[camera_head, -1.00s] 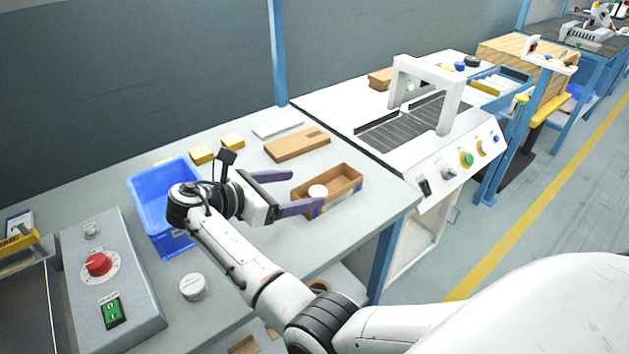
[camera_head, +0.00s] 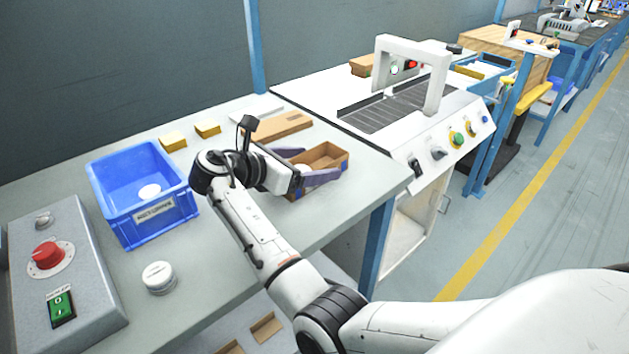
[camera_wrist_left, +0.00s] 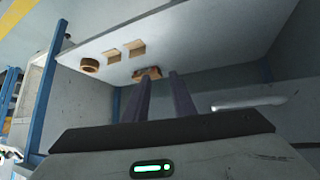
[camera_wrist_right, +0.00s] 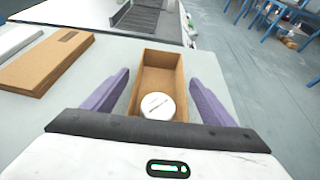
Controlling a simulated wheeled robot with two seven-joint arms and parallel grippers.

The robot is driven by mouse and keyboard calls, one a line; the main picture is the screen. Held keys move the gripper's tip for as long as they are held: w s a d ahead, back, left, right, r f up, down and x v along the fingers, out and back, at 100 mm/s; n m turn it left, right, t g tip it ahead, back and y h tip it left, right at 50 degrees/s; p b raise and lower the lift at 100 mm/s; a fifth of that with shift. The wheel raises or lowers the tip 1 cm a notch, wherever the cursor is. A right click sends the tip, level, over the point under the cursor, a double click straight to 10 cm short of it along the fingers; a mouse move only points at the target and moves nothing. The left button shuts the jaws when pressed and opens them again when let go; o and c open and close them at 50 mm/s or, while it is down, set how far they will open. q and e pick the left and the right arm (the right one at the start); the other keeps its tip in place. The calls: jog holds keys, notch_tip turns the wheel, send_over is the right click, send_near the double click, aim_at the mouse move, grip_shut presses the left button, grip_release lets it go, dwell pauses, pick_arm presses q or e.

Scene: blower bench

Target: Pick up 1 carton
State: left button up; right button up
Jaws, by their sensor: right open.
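The carton is an open-topped brown box (camera_head: 328,155) near the right end of the grey bench. A white round lidded tub (camera_wrist_right: 157,106) sits in it at the near end. My right gripper (camera_head: 322,162) is open, with its purple fingers on either side of the carton. In the right wrist view the carton (camera_wrist_right: 163,62) lies between the spread fingers (camera_wrist_right: 160,78), with gaps visible on both sides. My left gripper (camera_wrist_left: 160,78) shows only in its own wrist view, fingers apart and empty, facing a low shelf.
A flat brown carton (camera_head: 284,126) lies behind the open one. A blue bin (camera_head: 128,238), yellow blocks (camera_head: 173,141), a white tub (camera_head: 159,278) and a control box (camera_head: 85,300) stand leftward. A conveyor machine (camera_head: 455,135) is at right. The left wrist view shows a shelf (camera_wrist_left: 205,50) with small brown items.

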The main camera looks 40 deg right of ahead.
jog(key=c, duration=1.2)
jog(key=shift+o, duration=0.2)
jog(key=shift+r, duration=0.15)
